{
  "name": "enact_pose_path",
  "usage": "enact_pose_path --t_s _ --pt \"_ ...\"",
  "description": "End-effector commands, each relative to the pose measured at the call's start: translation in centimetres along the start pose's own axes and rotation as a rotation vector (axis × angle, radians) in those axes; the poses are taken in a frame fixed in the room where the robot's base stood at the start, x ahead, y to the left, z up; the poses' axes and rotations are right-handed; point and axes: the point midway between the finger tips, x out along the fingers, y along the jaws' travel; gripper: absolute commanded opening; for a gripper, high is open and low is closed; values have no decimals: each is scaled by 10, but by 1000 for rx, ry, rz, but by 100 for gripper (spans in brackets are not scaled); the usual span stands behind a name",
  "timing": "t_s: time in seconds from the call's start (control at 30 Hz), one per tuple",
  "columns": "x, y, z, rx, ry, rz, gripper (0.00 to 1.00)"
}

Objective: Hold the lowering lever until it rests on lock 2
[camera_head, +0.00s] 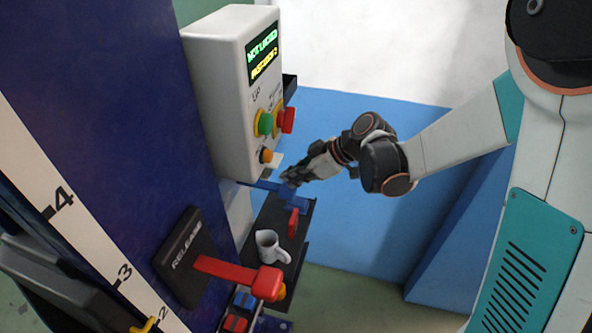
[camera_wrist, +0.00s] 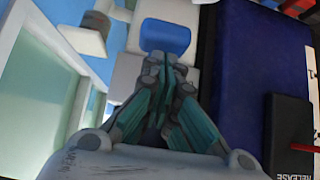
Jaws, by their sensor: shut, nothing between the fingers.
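A blue lever (camera_head: 268,188) sticks out below the control box; it may be the lowering lever, though no label on it is legible. My gripper (camera_head: 290,178) is shut and empty at the lever's outer end. In the wrist view my fingertips (camera_wrist: 166,62) are together just below a blue block (camera_wrist: 165,37), probably the lever's end; I cannot tell whether they touch. The control box (camera_head: 215,85) has a screen (camera_head: 263,53) with a green line reading "NOT LOCKED" and a yellow line I cannot read surely. A yellow pointer (camera_head: 145,326) is near 2 on the white scale (camera_head: 85,235).
A red lever (camera_head: 235,272) stands out from a black RELEASE plate (camera_head: 185,255). A dark shelf (camera_head: 265,220) below the box holds a white mug (camera_head: 268,244) and a red item (camera_head: 293,222). Green (camera_head: 265,123), red (camera_head: 288,119) and orange (camera_head: 266,156) buttons are above my gripper.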

Motion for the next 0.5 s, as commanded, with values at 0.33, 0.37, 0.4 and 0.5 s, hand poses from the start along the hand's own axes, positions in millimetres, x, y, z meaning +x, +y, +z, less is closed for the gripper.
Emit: enact_pose_path --t_s 0.33,0.37,0.4,0.5 --pt "3 0 3 0 0 0 0" --pt "3 0 3 0 0 0 0" --pt "3 0 3 0 0 0 0" --pt "5 0 6 1 10 0 0"
